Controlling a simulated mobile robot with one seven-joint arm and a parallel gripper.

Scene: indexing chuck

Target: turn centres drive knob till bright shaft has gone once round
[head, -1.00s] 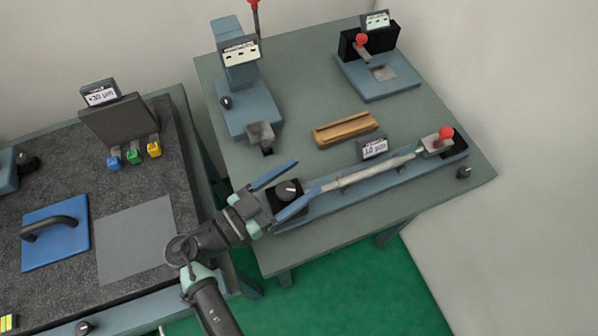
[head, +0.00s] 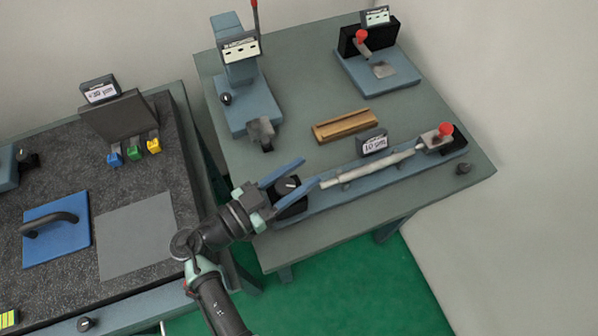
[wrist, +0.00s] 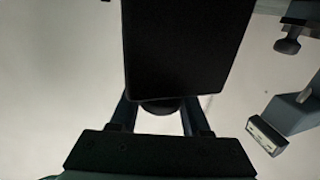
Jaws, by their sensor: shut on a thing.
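The centres unit is a long blue bed (head: 345,190) on the right-hand bench. A bright shaft (head: 375,168) lies along it, between a black headstock block (head: 291,206) at the left and a red-knobbed tailstock (head: 437,138) at the right. My gripper (head: 308,172) is at the headstock, its blue fingers on either side of it. In the wrist view a dark round drive knob (wrist: 161,107) sits between my fingers, under a large black block (wrist: 185,50). My gripper is shut on this knob. The contact faces are partly hidden.
A wooden V-shaped block (head: 345,126) and a small label plate (head: 372,143) stand behind the shaft. A blue machine (head: 245,100) and a red-knobbed fixture (head: 375,72) stand farther back. The left bench (head: 60,170) carries coloured switches and a blue plate.

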